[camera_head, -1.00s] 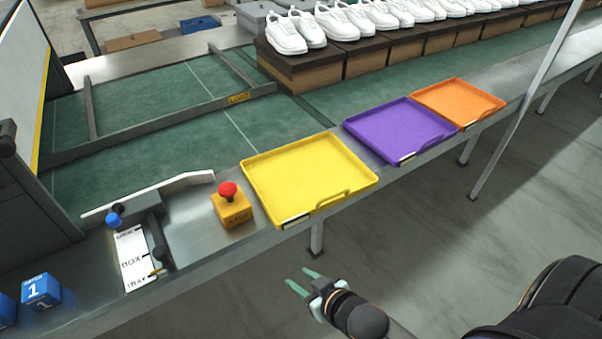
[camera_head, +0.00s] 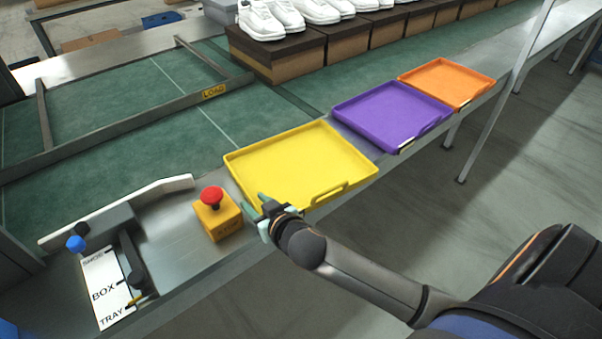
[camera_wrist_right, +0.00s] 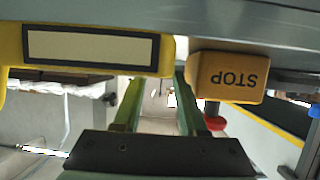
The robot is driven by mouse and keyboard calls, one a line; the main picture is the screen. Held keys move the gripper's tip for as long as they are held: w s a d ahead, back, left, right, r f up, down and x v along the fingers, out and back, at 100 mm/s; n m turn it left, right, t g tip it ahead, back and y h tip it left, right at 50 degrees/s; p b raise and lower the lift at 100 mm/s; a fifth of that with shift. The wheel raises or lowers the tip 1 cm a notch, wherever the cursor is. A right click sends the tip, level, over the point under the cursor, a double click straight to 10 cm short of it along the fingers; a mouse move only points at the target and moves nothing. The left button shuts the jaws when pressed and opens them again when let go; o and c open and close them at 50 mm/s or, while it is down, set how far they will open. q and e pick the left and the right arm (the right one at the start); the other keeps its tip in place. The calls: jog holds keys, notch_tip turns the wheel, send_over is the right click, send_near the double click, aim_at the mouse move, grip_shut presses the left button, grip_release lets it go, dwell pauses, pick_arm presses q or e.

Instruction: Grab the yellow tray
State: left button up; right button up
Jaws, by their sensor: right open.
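The yellow tray (camera_head: 300,160) lies flat at the front edge of the metal counter, its front handle facing me. My right gripper (camera_head: 256,206) is open and empty, at the tray's front left corner, between the tray and the stop-button box. Its green fingers overlap the tray corner in the head view; I cannot tell whether they touch it. In the right wrist view the open fingers (camera_wrist_right: 158,95) point toward the gap between the tray's yellow edge with its label frame (camera_wrist_right: 14,45) and the stop box. My left gripper is not in view.
The yellow stop box (camera_head: 218,221) with a red button stands close left of the tray. A purple tray (camera_head: 390,112) and an orange tray (camera_head: 447,80) lie to the right. A lever panel (camera_head: 105,290) is at left. Shoes on boxes line the back.

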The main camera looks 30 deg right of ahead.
aim_at(246, 194)
jog(key=shift+r+b+x, duration=0.15)
jog(key=shift+x, duration=1.15)
jog(key=shift+r+b+x, duration=0.1)
jog(key=shift+b+x, duration=0.05)
jog(key=shift+x, duration=1.15)
jog(key=shift+w+a, duration=0.1)
jog(key=shift+a, duration=0.05)
grip_shut()
jog(key=shift+r, duration=0.1)
